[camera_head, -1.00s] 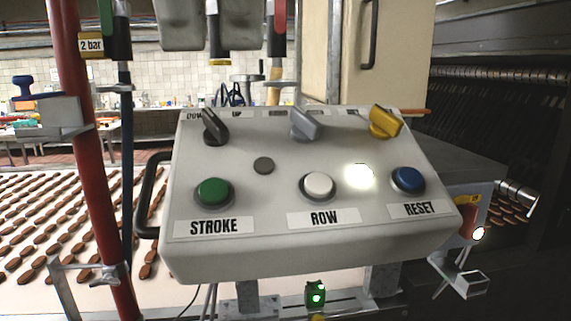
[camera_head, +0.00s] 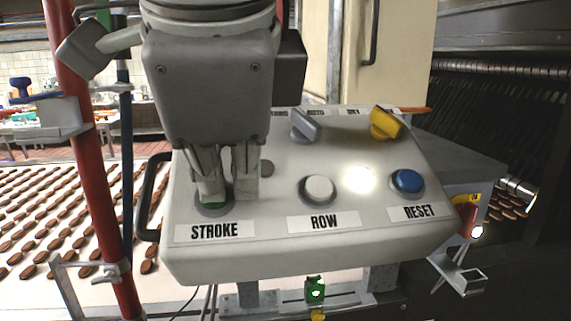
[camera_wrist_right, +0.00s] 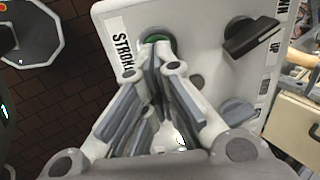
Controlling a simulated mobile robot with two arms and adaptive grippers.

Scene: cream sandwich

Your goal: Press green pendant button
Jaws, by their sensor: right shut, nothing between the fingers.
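The green button (camera_head: 213,205) sits above the STROKE label (camera_head: 214,231) at the left of the pale pendant box (camera_head: 300,254). My right gripper (camera_head: 226,193) comes down from above, with its fingertips over the button and covering most of it. Only a sliver of green shows below the fingers. In the right wrist view, the green button (camera_wrist_right: 157,39) shows just beyond the right gripper's closed fingertips (camera_wrist_right: 152,58). The fingers are shut with nothing between them. I cannot tell whether the tips touch or press the button. My left gripper is not in view.
Grey (camera_head: 305,125) and yellow (camera_head: 386,123) knobs sit behind. A red post (camera_head: 84,160) and rows of biscuits (camera_head: 55,220) are at left.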

